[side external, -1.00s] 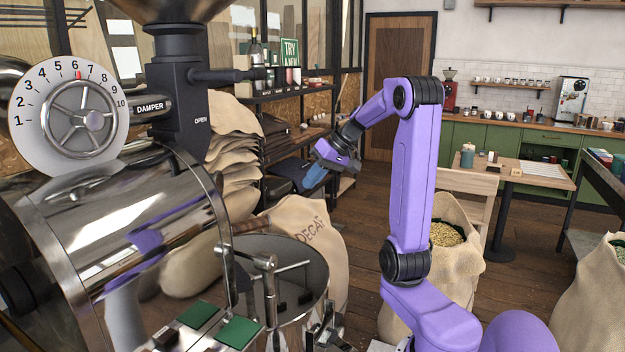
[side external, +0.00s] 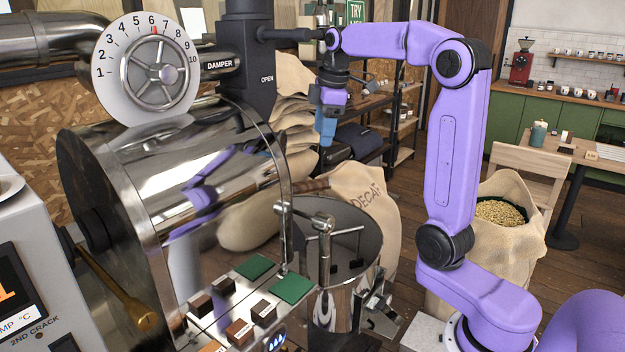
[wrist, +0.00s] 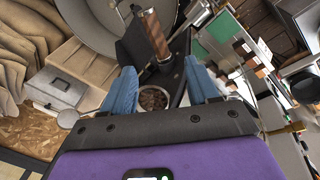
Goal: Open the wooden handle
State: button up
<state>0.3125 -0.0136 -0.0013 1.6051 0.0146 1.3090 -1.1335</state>
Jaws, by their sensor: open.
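The wooden handle (side external: 312,185) is a short brown bar at the front of the shiny roaster drum (side external: 205,165), just above the round metal cooling bin. In the wrist view the wooden handle (wrist: 153,36) shows beyond the fingertips, roughly centred between them, with its dark metal mount beside it. My gripper (side external: 326,138) points down above the handle, apart from it. In the wrist view my gripper (wrist: 160,68) has its two blue fingers spread wide with nothing held between them.
The cooling bin (side external: 370,235) with its metal arms stands below. A DECAF sack (side external: 382,195) leans behind it. Green and brown blocks (side external: 292,288) lie on the panel in front. A damper dial (side external: 155,72) rises at the upper left. Stacked sacks (side external: 292,115) stand behind my gripper.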

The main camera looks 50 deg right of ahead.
jog(key=a+r+n+h, duration=0.1)
jog(key=a+r+n, duration=0.1)
send_near(310, 181)
jog(key=x, duration=0.9)
jog(key=shift+f, duration=0.35)
